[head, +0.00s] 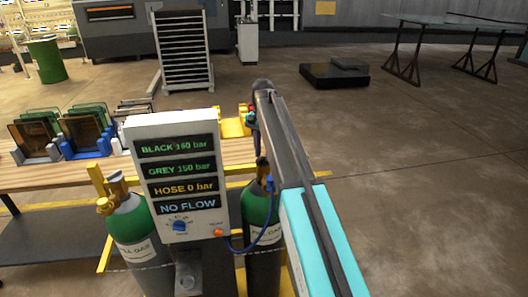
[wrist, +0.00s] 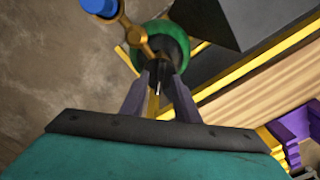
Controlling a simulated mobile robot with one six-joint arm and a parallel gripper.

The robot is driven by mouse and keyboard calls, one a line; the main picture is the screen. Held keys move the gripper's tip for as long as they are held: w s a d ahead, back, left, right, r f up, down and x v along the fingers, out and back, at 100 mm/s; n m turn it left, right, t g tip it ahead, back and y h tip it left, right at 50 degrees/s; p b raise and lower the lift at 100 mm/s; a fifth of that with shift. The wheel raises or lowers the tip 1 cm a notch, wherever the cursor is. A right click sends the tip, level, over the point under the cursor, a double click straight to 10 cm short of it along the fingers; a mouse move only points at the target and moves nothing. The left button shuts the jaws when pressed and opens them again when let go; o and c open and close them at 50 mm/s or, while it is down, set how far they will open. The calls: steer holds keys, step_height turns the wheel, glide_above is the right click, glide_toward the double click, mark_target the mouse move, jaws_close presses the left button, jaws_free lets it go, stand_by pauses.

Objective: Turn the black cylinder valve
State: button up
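The black valve (wrist: 160,70) is a dark knob on a brass fitting above a green-shouldered gas cylinder (head: 258,205). This cylinder stands to the right of the display panel in the head view, partly hidden by my arm. My gripper (wrist: 158,82) is over the valve, one finger on each side of the knob. The wrist view does not show clearly whether the fingers press on it. The display panel (head: 180,220) reads BLACK 160 bar, GREY 150 bar, HOSE 0 bar and NO FLOW.
A blue hose (head: 243,247) runs from the panel to the right cylinder. Behind is a wooden workbench (head: 50,178) with glass panes in racks. A black block (head: 325,75) lies on the floor farther back.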

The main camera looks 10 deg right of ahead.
steer(key=shift+f, duration=0.4)
jaws_close()
